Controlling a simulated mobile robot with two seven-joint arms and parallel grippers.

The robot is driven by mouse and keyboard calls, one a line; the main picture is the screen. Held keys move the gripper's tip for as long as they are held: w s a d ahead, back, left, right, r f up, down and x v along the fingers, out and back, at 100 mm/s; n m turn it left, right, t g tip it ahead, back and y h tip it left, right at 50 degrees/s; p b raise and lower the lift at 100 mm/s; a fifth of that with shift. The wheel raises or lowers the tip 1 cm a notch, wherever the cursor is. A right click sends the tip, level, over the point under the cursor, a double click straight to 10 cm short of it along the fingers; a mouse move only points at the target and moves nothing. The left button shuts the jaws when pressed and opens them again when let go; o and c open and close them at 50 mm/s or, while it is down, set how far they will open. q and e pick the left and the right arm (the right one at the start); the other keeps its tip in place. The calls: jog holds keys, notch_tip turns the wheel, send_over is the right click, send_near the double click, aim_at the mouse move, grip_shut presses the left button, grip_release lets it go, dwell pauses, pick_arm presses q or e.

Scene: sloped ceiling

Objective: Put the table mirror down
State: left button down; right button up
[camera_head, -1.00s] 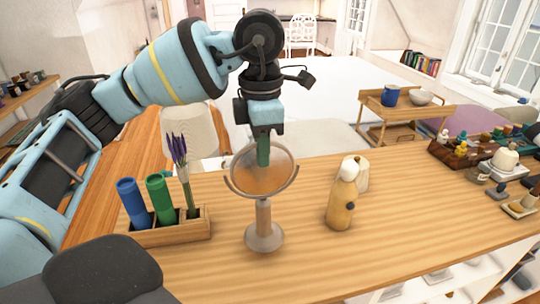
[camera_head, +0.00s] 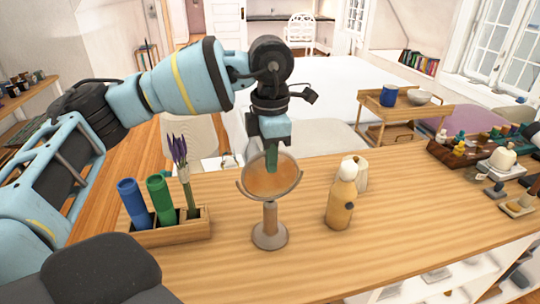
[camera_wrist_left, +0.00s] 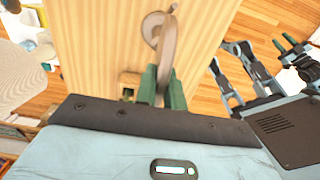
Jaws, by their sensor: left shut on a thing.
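The table mirror (camera_head: 270,182) is a round, brownish disc in a grey ring on a stem with a round grey base. It looks upright over the wooden tabletop, left of the pump bottle. My left gripper (camera_head: 271,160) comes from above and is shut on the upper part of the mirror. In the left wrist view, its green fingers (camera_wrist_left: 161,90) are on both sides of the mirror's edge (camera_wrist_left: 165,50). I cannot tell whether the base touches the wood.
Left of the mirror, a wooden holder (camera_head: 172,236) carries a blue tube (camera_head: 134,203), a green tube (camera_head: 162,201) and purple flowers (camera_head: 181,160). A tan bottle (camera_head: 341,203) stands to the right.

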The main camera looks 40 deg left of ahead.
pick_arm(q)
jog(key=c, duration=1.5)
grip_release()
jog(key=shift+f, duration=0.1)
notch_tip(320, 180, up, 12)
jog(key=shift+p, duration=0.4)
